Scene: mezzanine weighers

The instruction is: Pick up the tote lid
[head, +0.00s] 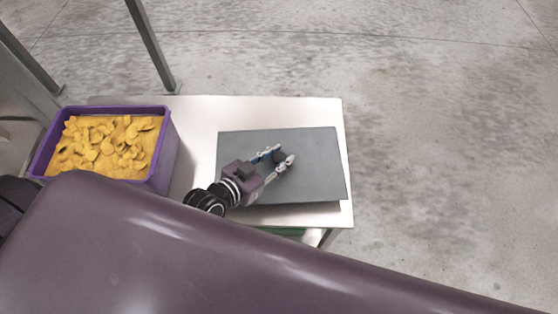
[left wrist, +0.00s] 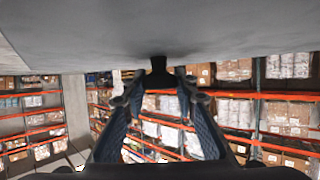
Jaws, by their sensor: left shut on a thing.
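The tote lid (head: 318,165) is a flat grey panel over the right part of a pale table in the head view. It also fills the top of the left wrist view (left wrist: 160,28). A dark knob (left wrist: 158,72) stands out from its face. My left gripper (head: 282,157) is over the middle of the lid, shut on this knob, with a finger on each side (left wrist: 158,95). A shadow shows along the lid's near edge; I cannot tell whether it is clear of the table. My right gripper is not in view.
A purple tote (head: 168,165) full of yellow chip-like pieces stands on the left of the table (head: 200,115). A metal post (head: 150,45) rises behind the table. Bare concrete floor (head: 440,150) lies to the right. Racks with boxes (left wrist: 285,115) show far off in the wrist view.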

